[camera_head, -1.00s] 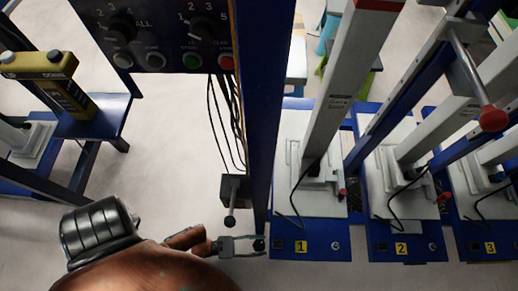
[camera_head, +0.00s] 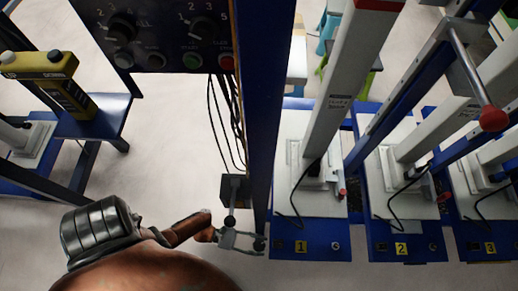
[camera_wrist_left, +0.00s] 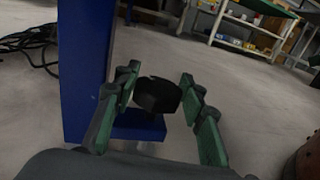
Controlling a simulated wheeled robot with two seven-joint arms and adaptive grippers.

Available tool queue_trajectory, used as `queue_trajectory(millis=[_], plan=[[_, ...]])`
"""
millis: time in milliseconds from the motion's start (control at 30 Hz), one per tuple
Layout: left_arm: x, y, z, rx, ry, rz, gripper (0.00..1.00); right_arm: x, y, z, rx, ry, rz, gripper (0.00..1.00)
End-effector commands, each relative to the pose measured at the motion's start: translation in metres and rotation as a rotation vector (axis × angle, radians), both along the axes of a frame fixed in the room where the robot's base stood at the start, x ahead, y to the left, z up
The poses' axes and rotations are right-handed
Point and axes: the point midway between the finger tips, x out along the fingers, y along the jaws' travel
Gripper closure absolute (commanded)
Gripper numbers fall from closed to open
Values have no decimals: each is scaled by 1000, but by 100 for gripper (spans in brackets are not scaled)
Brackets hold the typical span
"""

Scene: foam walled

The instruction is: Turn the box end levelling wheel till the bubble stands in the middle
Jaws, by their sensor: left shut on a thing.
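My left gripper (camera_head: 254,242) reaches in from the lower left to the foot of the tall blue post. In the left wrist view its two green fingers (camera_wrist_left: 158,84) stand either side of a dark faceted wheel (camera_wrist_left: 157,97) and are shut on it. The wheel sits at the foot of the blue post, just above a blue base plate. In the head view the fingers mostly cover it. I cannot make out a bubble or level vial in either view. My right gripper is not in view.
The blue post (camera_head: 262,120) rises beside the gripper. A small dark box with a ball-ended lever (camera_head: 230,220) hangs close above the fingers. A control panel (camera_head: 150,35) is at the top. Numbered blue bases (camera_head: 311,250) stand to the right. Open floor lies left.

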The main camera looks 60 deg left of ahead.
Motion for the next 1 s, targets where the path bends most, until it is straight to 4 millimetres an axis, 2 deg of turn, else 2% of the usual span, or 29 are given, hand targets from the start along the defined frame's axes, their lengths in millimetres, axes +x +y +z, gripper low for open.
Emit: queue_trajectory(millis=[67, 100, 200, 533, 800, 1000], plan=[[-1, 0, 0, 0, 1, 1, 86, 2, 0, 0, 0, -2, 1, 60], [-1, 0, 0, 0, 1, 1, 59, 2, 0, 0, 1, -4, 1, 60], [-1, 0, 0, 0, 1, 1, 54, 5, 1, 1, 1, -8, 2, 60], [-1, -1, 0, -2, 1, 31, 54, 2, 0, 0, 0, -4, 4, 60], [-4, 1, 0, -1, 4, 282, 54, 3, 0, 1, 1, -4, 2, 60], [-35, 23, 0, 2, 1, 275, 54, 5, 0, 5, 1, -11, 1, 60]])
